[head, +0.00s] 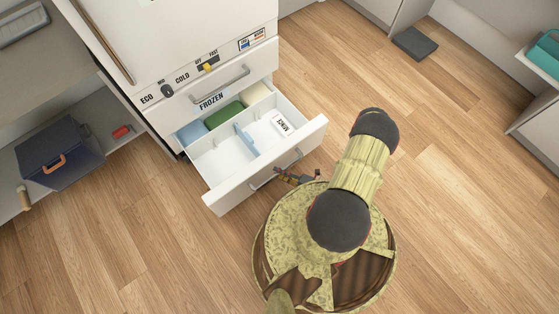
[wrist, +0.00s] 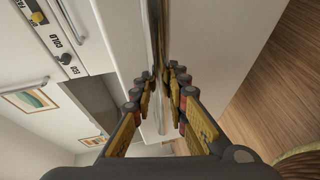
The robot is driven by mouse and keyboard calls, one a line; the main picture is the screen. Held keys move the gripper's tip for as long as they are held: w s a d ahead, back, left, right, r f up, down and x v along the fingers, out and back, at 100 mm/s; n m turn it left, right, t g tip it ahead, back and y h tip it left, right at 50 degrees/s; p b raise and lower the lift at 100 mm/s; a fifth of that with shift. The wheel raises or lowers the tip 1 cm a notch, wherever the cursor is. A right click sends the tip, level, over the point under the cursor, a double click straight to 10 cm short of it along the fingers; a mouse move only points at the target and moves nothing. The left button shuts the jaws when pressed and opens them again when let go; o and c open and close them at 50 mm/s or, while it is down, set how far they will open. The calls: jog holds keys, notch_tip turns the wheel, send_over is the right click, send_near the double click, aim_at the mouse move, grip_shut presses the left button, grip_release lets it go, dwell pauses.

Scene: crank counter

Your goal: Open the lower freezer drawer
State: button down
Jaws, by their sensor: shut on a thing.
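The lower freezer drawer (head: 225,196) stands well out from the white fridge-freezer in the head view, its inside showing. Its grey bar handle (head: 299,156) runs along the front panel. My gripper (head: 281,174) is at the middle of that handle, low in front of the drawer. In the wrist view my gripper (wrist: 164,76) has its two fingers closed on the handle bar, which runs away between them. The fingers hide part of the bar. The upper drawer, marked FROZEN, has its own handle (head: 220,84) and is shut.
The drawer holds a white box marked MINCE (head: 281,124), a light blue divider (head: 246,139) and blue, green and cream blocks at the back. A dark blue bin (head: 58,153) sits on a low shelf at left.

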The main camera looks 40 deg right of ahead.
jog(key=shift+s, duration=0.1)
jog(key=c, duration=1.8)
grip_release()
jog(key=shift+o, duration=0.3)
jog(key=v, duration=1.2)
jog(key=shift+r, duration=0.1)
